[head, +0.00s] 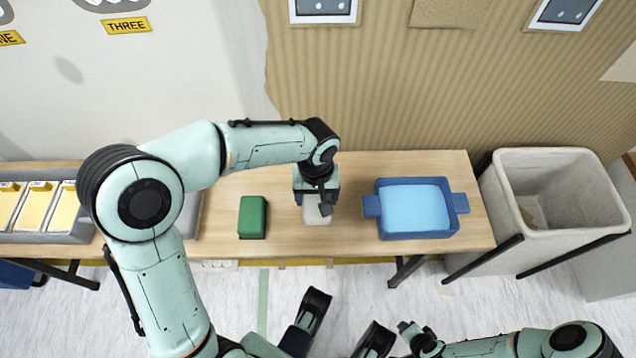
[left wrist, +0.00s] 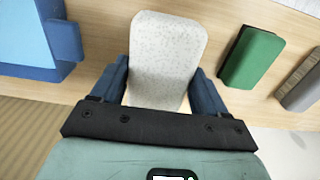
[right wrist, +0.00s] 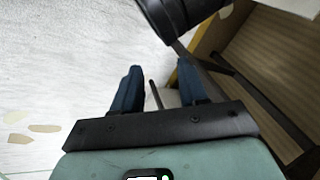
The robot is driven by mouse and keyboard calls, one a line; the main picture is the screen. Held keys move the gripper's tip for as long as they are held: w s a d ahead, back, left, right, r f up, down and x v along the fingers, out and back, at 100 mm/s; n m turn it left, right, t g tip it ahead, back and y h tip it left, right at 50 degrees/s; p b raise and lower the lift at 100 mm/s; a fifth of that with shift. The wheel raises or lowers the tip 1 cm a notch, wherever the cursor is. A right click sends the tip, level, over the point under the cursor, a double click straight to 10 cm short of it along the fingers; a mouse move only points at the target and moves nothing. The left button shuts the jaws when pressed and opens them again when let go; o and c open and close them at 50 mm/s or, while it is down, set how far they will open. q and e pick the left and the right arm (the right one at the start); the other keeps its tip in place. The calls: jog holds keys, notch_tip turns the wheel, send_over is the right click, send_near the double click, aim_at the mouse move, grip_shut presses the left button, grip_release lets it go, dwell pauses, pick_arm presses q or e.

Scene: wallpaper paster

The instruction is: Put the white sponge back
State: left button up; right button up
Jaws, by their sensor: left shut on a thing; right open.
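The white sponge (head: 317,212) is at the table between the green block and the blue tray in the head view, partly hidden by my left gripper. In the left wrist view the speckled white sponge (left wrist: 167,60) sits between the two blue fingers. My left gripper (head: 317,196) is shut on it from above. I cannot tell whether the sponge touches the table. My right gripper (right wrist: 158,88) is open and empty, low in front of the table, with floor behind it.
A green block (head: 253,217) lies left of the sponge. A blue tray (head: 462,202) with light blue liquid stands to the right. A grey bin (head: 566,213) stands past the table's right end. A grey box (head: 50,237) with yellow cards is at the far left.

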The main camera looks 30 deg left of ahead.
pick_arm(q)
notch_tip(320, 180, down, 5)
jog(key=shift+r+b, duration=0.1)
jog(key=shift+b, duration=0.5)
notch_tip(320, 180, down, 3)
jog(key=shift+r+b, duration=0.1)
jog(key=shift+b, duration=0.25)
jog(key=shift+f, duration=0.7)
pick_arm(e)
jog(key=shift+g, duration=0.6)
jog(key=shift+s+d+f, duration=0.2)
jog(key=shift+s+f, duration=0.3)
jog(key=shift+f, duration=0.25)
jog(key=shift+s+d+f, duration=0.2)
jog(key=shift+s+f, duration=0.25)
jog(key=shift+f, duration=0.25)
jog(key=shift+s+d+f, duration=0.2)
jog(key=shift+s+f, duration=0.3)
jog(key=shift+f, duration=0.25)
pick_arm(q)
jog(key=o, duration=1.1)
